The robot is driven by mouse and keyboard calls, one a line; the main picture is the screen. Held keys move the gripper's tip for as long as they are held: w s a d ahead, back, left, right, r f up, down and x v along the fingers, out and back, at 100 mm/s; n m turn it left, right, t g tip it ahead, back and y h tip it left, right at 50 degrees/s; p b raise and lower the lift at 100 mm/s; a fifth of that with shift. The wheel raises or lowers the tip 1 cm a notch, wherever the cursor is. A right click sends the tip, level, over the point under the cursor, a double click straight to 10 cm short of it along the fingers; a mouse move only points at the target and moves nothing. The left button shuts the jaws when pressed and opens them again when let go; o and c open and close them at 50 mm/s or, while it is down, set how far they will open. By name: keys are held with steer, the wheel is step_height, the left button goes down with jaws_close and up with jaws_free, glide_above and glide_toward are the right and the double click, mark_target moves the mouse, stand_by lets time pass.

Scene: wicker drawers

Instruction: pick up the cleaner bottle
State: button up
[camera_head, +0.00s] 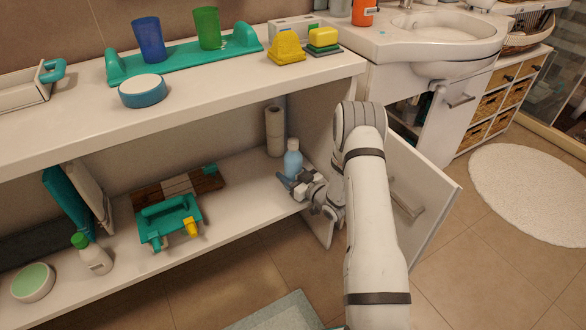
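A light blue bottle (292,160) with a pale cap stands upright on the lower shelf, near the cabinet's right end. It may be the cleaner bottle. My gripper (290,185) is at the lower front of this bottle. Its fingers look spread apart, with nothing visibly held between them. The base of the bottle is partly hidden by the gripper, and I cannot tell whether they touch. A white bottle with a green cap (93,256) stands on the same shelf at the far left.
Paper rolls (275,131) stand behind the blue bottle. A teal caddy (169,220) sits left on the lower shelf (245,205). The upper counter (215,82) overhangs the shelf. An open cabinet door (425,200) stands right of my arm. The tiled floor in front is mostly clear.

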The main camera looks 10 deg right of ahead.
steer(key=c, duration=0.8)
steer(key=shift+r, duration=0.1)
